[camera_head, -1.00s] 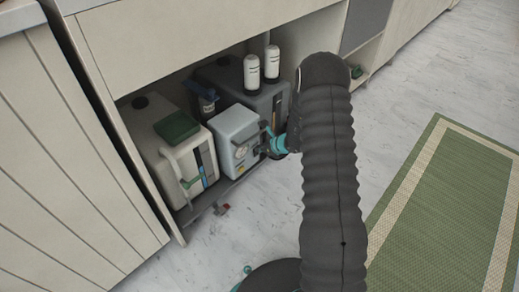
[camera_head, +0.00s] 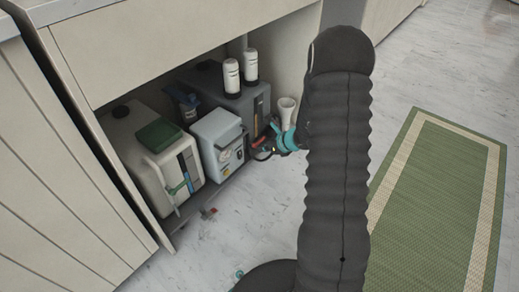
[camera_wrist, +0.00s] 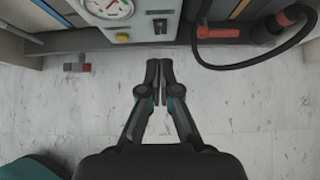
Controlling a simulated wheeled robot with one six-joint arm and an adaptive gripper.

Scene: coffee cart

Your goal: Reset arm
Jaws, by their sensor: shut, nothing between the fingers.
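My gripper (camera_wrist: 159,72) is shut and empty in the wrist view. Its fingertips point at the front of the open cabinet bay, over the pale floor, just short of a grey box with a round gauge (camera_wrist: 108,5). In the head view my dark, ribbed arm stands upright right of centre. It hides most of my gripper; only teal parts near the wrist show beside the bay.
The bay holds a cream container (camera_head: 145,165), the grey gauge box (camera_head: 217,143), a dark tank (camera_head: 228,88) and two white bottles (camera_head: 231,77). A black hose with red fittings (camera_wrist: 238,32) lies near the bay's edge. A green mat (camera_head: 440,200) lies right on open floor.

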